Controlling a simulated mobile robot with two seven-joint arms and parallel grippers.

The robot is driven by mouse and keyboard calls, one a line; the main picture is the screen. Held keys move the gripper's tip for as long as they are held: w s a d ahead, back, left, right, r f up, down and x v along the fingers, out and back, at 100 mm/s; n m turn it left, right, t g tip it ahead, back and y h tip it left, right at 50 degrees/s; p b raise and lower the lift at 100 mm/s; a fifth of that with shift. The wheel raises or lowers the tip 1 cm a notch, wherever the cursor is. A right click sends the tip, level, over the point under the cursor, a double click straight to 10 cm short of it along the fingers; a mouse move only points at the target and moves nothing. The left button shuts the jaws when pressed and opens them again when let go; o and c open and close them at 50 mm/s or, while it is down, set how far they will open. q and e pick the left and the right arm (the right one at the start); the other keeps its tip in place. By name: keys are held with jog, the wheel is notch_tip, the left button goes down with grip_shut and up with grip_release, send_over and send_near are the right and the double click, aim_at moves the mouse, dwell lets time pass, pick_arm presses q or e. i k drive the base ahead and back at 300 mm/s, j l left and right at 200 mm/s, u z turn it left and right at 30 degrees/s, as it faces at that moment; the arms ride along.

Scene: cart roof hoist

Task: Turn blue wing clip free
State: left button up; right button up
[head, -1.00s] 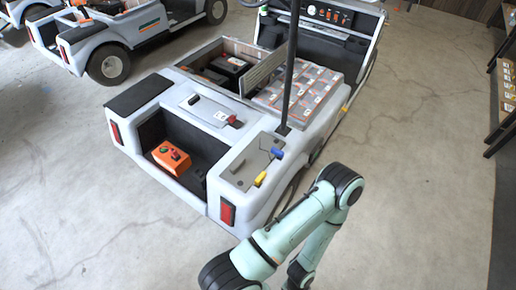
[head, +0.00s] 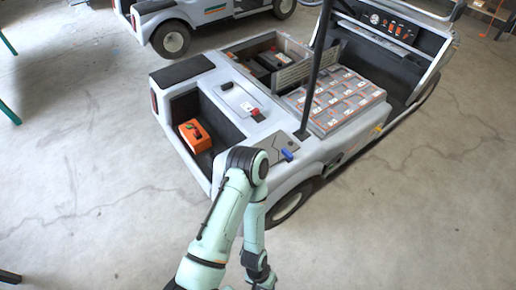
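The blue wing clip (head: 287,155) sits on the grey rear corner deck of the cart (head: 296,178), beside the foot of a black upright post (head: 316,75). It is small, and I cannot tell how far it is turned. One of my arms rises from the bottom edge, bends at the cart's near rear corner and drops again. Its elbow stands in front of part of the deck, left of the clip and apart from it in the picture. Neither gripper shows in the frame. No yellow piece shows on the deck now.
An orange box (head: 195,135) sits in the cart's rear bay. A red-handled latch (head: 257,114) lies on the rear deck. Grey battery blocks (head: 340,98) fill the middle. Another cart (head: 205,15) stands behind. The floor to the right is clear.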

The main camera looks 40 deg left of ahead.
aim_at(289, 156)
jog(key=i+u, duration=0.1)
jog(key=u, duration=0.3)
jog(key=i+l+u, duration=0.1)
jog(key=u, duration=0.3)
jog(key=i+l+u, duration=0.1)
jog(key=u, duration=0.3)
jog(key=l+u, duration=0.35)
jog(key=i+j, duration=0.05)
jog(key=j, duration=0.05)
